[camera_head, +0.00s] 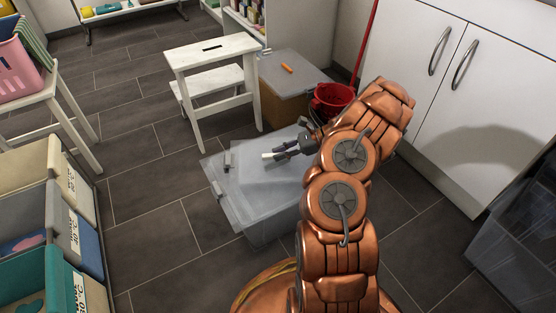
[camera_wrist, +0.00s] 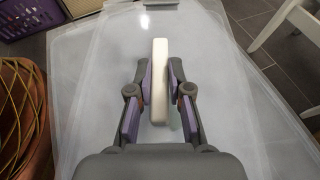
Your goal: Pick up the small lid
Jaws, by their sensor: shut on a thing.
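The small lid (camera_head: 262,181) is a clear, pale sheet lying over a larger translucent lid (camera_head: 226,203) on a clear box on the floor. In the wrist view the small lid (camera_wrist: 115,75) overlaps the larger sheet, and I cannot tell whether they touch. A white bar-like handle (camera_wrist: 159,85) stands in the middle of it. My gripper (camera_head: 281,152) is shut on this handle, with one finger on each side, as the wrist view also shows (camera_wrist: 160,84). The handle's lower end is partly hidden. A small grey handle (camera_head: 227,161) is at the lid's far left.
A white step stool (camera_head: 212,55) stands behind the box. A grey-lidded bin (camera_head: 284,74) and a red bucket (camera_head: 333,97) stand behind my arm. White cabinets (camera_head: 470,90) close off the right. Storage bins (camera_head: 72,195) line the left. Dark tiled floor lies clear between bins and box.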

